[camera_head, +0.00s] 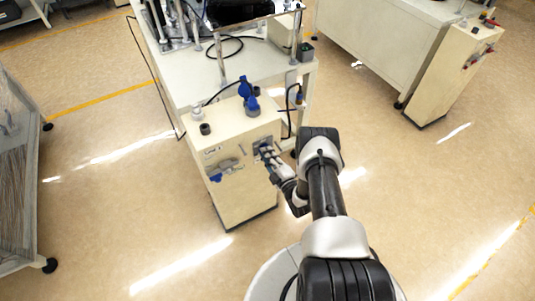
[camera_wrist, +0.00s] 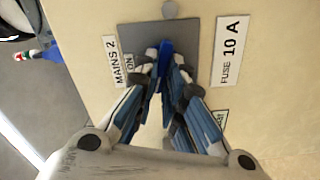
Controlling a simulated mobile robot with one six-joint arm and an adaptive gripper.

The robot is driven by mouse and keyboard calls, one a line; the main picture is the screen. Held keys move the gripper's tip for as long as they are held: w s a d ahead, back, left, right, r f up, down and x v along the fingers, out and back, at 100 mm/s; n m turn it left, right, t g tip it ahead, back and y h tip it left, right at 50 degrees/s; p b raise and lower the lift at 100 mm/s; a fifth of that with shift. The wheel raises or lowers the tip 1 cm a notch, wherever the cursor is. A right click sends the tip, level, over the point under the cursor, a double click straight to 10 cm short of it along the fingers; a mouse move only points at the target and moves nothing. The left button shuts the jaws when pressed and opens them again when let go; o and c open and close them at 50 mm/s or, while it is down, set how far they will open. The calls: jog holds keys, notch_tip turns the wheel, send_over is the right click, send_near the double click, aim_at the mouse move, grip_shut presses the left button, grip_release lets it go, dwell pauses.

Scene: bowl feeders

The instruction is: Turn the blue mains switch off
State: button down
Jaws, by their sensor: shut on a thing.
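The blue mains switch (camera_wrist: 166,48) sits on a grey plate (camera_wrist: 193,35) on the front of a beige control box (camera_head: 235,180). A label "MAINS 2" (camera_wrist: 113,62) and the word "ON" stand beside the plate in the wrist view. My gripper (camera_wrist: 166,72) is at the switch with its fingertips closed on either side of the blue handle. In the head view my gripper (camera_head: 268,155) reaches the right part of the box's front and covers the switch there. The fingers hide the lower part of the plate.
A "FUSE 10 A" label (camera_wrist: 231,50) is right of the plate. Another blue-handled part (camera_head: 217,177) is on the box's left front. A bench (camera_head: 190,78) is behind; open floor (camera_head: 110,200) lies left.

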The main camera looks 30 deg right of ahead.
jog(key=shift+f+n, duration=0.1)
jog(key=shift+n, duration=1.6)
jog(key=c, duration=1.7)
grip_release()
jog(key=s, duration=1.2)
jog(key=shift+d, duration=0.15)
